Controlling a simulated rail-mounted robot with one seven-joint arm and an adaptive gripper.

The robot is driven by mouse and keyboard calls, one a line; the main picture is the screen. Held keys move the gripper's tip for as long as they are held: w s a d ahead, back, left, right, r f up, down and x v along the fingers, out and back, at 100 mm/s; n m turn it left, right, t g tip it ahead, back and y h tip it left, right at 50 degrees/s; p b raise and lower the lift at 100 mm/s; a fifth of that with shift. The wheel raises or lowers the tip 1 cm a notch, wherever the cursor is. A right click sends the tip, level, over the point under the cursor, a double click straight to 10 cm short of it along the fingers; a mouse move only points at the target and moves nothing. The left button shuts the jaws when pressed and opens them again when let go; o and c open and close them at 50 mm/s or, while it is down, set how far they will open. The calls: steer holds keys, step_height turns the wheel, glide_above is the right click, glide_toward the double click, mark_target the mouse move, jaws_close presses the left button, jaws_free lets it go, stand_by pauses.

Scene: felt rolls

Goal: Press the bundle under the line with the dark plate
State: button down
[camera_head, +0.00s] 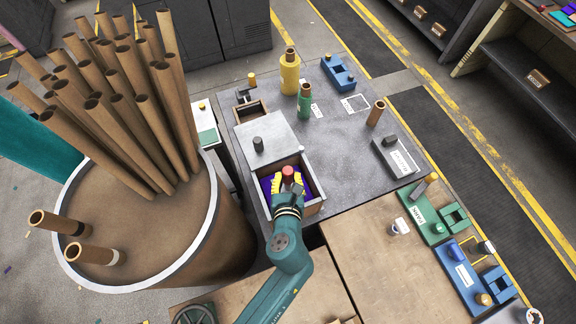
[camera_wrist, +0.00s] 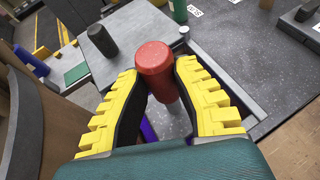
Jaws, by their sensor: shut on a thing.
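My gripper (camera_head: 288,179) is over an open box (camera_head: 314,209) in the middle of the bench. Its yellow fingers are shut on a red knob (camera_head: 288,171), which stands upright between the fingertips in the wrist view (camera_wrist: 155,58). A grey stem shows below the knob; what it joins is mostly hidden. Purple material (camera_head: 306,187) lies in the box around the fingers, largely covered by my gripper. A grey plate (camera_head: 275,132) with a dark knob (camera_head: 258,144) lies just behind the box. I cannot make out a line or a clearly dark plate.
A yellow roll (camera_head: 289,78), a green roll (camera_head: 304,105) and a brown tube (camera_head: 376,113) stand behind and right. A grey labelled block (camera_head: 396,157) sits at right. A large drum (camera_head: 160,240) of brown tubes stands left. Clear bench lies right of the box.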

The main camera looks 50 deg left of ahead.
mark_target(288, 183)
steer(key=shift+f+b, duration=1)
steer(key=shift+f, duration=0.55)
step_height(288, 183, up, 15)
steer(key=p, duration=1.6)
steer(key=shift+r, duration=0.15)
stand_by(0.7)
